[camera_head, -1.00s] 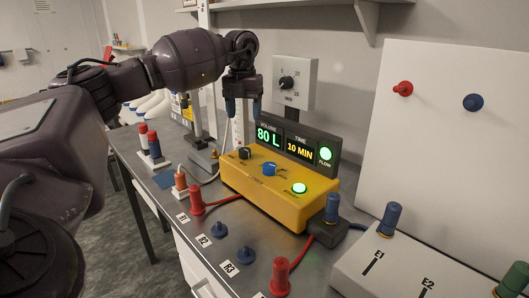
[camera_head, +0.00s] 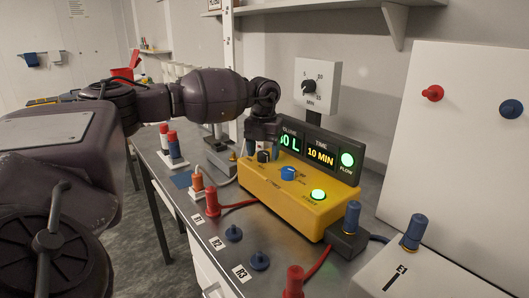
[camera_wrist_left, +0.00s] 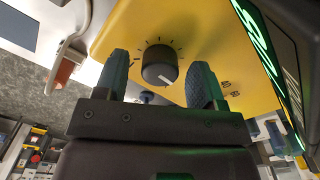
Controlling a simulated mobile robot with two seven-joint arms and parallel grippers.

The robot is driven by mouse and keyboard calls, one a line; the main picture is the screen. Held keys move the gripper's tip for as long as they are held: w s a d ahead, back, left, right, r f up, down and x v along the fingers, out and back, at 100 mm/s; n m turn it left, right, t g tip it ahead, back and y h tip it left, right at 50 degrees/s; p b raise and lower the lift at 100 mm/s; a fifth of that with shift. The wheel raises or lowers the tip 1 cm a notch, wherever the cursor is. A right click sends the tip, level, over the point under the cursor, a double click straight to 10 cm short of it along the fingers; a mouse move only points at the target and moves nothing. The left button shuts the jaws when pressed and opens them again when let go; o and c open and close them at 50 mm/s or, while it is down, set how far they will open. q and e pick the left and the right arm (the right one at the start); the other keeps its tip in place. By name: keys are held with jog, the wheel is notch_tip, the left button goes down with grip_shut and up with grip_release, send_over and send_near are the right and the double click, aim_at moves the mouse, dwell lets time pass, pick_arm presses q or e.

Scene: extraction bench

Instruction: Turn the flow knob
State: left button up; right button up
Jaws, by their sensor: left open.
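The yellow control box (camera_head: 262,188) stands on the bench with a black knob (camera_head: 263,156), a blue knob (camera_head: 289,173) and a lit green button (camera_head: 318,195) on top. I cannot read which knob is labelled flow. My left gripper (camera_head: 262,147) is low over the black knob, pointing down. In the left wrist view the black knob (camera_wrist_left: 160,65) shows between the two spread fingers (camera_wrist_left: 160,78), with a gap on both sides. The gripper is open and holds nothing. My right gripper is not in view.
A display (camera_head: 332,135) behind the box shows 10 MIN and a lit green FLOW lamp; the gripper partly hides its volume figure. A dial panel (camera_head: 316,87) rises behind it. Red pegs (camera_head: 212,202) and cables stand in front. A white board (camera_head: 455,140) is at right.

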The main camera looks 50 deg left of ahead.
pick_arm(q)
jog(key=shift+c, duration=0.4)
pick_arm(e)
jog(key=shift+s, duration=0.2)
pick_arm(q)
jog(key=c, duration=0.8)
jog(key=shift+r+n+p, duration=0.15)
jog(key=shift+n+p, duration=0.4)
jog(key=shift+n, duration=0.15)
jog(key=shift+c, duration=0.2)
jog(key=shift+r+n+p, duration=0.1)
jog(key=shift+n+p, duration=0.4)
jog(key=shift+n, duration=0.2)
jog(key=shift+n+p, duration=0.6)
jog(key=shift+n, duration=0.2)
jog(key=n+p, duration=0.2)
jog(key=n, duration=0.1)
jog(key=shift+n+p, duration=0.3)
jog(key=shift+n, duration=0.1)
jog(key=shift+n+p, duration=0.4)
jog(key=shift+n, duration=0.2)
jog(key=shift+f, duration=0.2)
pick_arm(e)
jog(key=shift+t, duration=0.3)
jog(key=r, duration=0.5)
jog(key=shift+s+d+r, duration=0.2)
pick_arm(q)
jog(key=shift+n, duration=0.3)
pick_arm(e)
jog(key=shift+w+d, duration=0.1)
